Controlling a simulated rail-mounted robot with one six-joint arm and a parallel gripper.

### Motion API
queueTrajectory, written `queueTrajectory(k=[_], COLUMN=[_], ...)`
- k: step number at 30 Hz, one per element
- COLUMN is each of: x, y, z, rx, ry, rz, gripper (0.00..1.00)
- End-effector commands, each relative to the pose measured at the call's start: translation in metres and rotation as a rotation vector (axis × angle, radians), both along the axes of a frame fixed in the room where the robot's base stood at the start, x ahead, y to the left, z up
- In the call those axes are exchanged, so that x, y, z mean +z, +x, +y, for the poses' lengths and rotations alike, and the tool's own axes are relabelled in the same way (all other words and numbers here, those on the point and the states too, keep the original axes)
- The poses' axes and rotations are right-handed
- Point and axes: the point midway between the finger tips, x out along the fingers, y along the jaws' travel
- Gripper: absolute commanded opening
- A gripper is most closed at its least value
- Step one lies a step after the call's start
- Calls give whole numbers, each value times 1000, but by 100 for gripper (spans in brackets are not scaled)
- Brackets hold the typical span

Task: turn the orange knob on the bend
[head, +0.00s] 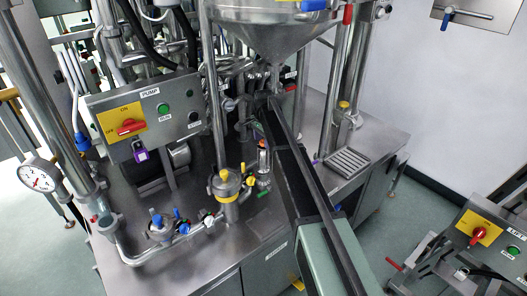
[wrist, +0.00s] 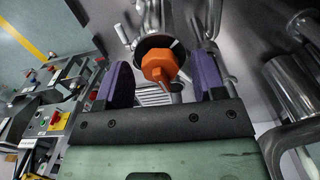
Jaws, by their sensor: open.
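The orange knob (wrist: 160,66) shows in the wrist view in front of a dark round disc, with a faceted head and a narrow part pointing down to the right. My gripper (wrist: 163,76) is open, with one purple finger on each side of the knob. Gaps show between the knob and both fingers; I cannot tell how deep the knob sits between them. In the head view my arm reaches up toward the pipes below the steel hopper. I cannot make out the knob or my fingertips there.
A steel hopper (head: 270,22) hangs above the steel worktop (head: 375,143). A PUMP panel (head: 145,112) stands left, a LIFT panel (head: 482,240) at lower right. In the wrist view, steel pipes (wrist: 292,84) crowd the right side close to my gripper.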

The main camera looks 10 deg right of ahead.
Motion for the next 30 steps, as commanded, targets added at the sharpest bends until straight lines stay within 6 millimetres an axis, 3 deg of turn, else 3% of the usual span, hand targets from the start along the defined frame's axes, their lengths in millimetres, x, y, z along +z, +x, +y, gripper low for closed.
queueTrajectory(k=[1,8,18,30], x=[-7,-4,-4,-4], y=[0,0,0,0], z=[0,0,0,0], rx=[0,0,0,68], ry=[0,0,0,0], rz=[0,0,0,0], gripper=[63,63,14,14])
